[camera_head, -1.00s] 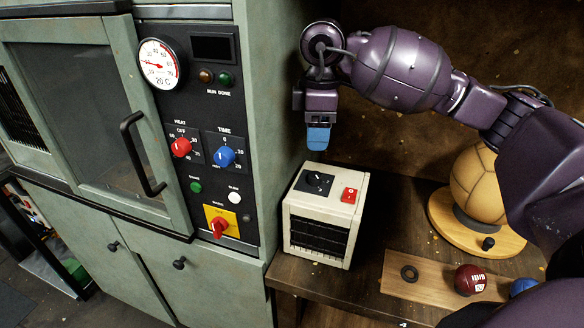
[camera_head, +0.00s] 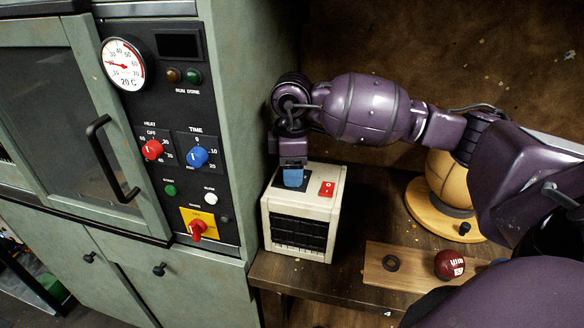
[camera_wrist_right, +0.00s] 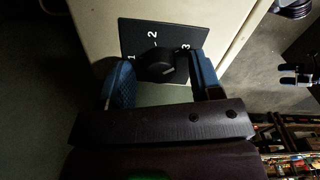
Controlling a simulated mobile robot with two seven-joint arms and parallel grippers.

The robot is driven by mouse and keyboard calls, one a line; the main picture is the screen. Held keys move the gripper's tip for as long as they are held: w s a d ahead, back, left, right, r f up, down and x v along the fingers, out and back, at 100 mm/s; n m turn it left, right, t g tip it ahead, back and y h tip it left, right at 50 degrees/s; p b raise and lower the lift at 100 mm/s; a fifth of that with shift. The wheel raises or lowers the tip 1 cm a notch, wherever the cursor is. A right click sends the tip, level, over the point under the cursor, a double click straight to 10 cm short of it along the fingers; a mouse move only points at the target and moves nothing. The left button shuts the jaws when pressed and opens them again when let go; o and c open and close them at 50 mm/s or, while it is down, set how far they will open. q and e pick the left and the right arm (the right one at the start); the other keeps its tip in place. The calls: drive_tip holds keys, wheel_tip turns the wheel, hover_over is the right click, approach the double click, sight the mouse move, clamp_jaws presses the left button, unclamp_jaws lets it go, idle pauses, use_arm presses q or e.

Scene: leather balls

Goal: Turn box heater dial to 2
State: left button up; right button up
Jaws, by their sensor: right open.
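The box heater (camera_head: 301,213) is a cream box with a dark front grille. It stands on the wooden bench next to the green cabinet. Its black dial (camera_wrist_right: 157,64) shows in the right wrist view on a black plate marked 1, 2 and 3. The dial's exact pointing is hard to tell. My right gripper (camera_head: 293,184) is over the heater's top and hides most of the dial in the head view. In the wrist view its blue fingertips (camera_wrist_right: 160,84) are apart, one on each side of the dial. Contact cannot be told.
A red switch (camera_head: 327,188) sits on the heater beside the dial plate. The green cabinet (camera_head: 235,130) with its control panel (camera_head: 178,110) is close on the left. A wooden board (camera_head: 410,271) with a dark red ball (camera_head: 449,264) and a tan ball on a round stand (camera_head: 418,209) are to the right.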

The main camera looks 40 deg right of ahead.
drive_tip(key=shift+f, duration=0.1)
drive_tip(key=c, duration=0.9)
drive_tip(key=shift+n, duration=0.3)
drive_tip(key=n, duration=0.2)
drive_tip(key=shift+n, duration=0.3)
drive_tip(key=n, duration=0.6)
drive_tip(key=n+b, duration=0.1)
drive_tip(key=n, duration=0.3)
drive_tip(key=shift+n, duration=0.4)
